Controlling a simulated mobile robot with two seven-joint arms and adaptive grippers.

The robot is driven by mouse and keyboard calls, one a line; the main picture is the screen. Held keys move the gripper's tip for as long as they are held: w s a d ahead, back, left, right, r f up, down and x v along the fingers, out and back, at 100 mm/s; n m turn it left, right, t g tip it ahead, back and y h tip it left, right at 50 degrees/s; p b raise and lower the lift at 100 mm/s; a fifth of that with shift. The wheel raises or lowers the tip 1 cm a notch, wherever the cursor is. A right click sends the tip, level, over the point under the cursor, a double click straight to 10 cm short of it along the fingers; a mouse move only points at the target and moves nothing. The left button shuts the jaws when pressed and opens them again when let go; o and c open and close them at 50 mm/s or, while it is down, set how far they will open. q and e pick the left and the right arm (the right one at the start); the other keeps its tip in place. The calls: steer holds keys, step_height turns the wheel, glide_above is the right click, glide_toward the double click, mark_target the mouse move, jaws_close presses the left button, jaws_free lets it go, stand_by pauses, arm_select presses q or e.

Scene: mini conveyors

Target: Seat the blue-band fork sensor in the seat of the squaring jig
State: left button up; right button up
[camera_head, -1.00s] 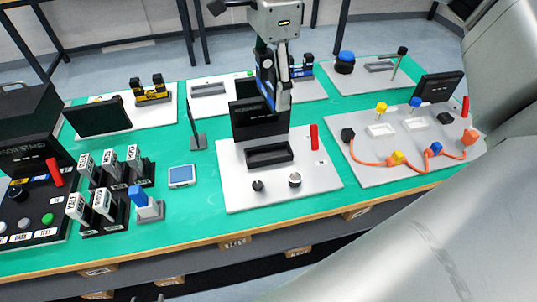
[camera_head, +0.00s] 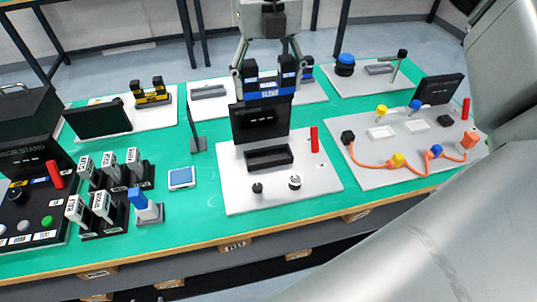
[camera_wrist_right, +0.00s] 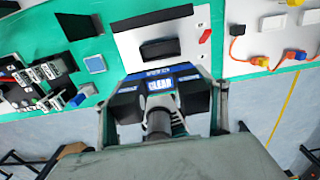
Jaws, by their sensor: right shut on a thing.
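The blue-band fork sensor (camera_head: 268,88), a black fork-shaped block with two upright prongs, is held level in my right gripper (camera_head: 268,72), whose fingers close on its two ends. The wrist view also shows the sensor (camera_wrist_right: 160,86) between the fingers, its screen reading CLEAR. The squaring jig (camera_head: 235,186) is a pale plate with a black rectangular seat (camera_head: 268,157), which looks empty. The sensor is above and behind the jig's black display (camera_head: 260,122), apart from the seat. The seat also shows in the wrist view (camera_wrist_right: 160,48). My left gripper is not in view.
A yellow-band sensor (camera_head: 150,92) stands at the back left. A board with an orange cable (camera_head: 368,165) lies to the right.

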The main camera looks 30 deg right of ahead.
steer(key=b, duration=0.1)
glide_above(268, 158)
step_height(268, 158, down, 15)
steer(key=shift+d+r, duration=0.1)
steer(key=shift+r, duration=0.1)
steer(key=shift+f+b, duration=0.35)
steer(key=shift+f, duration=2.15)
steer(key=shift+f, duration=0.2)
steer(key=o, duration=1.3)
steer(key=shift+r, duration=0.1)
step_height(268, 158, up, 12)
steer(key=p, duration=0.1)
steer(key=shift+r, duration=0.15)
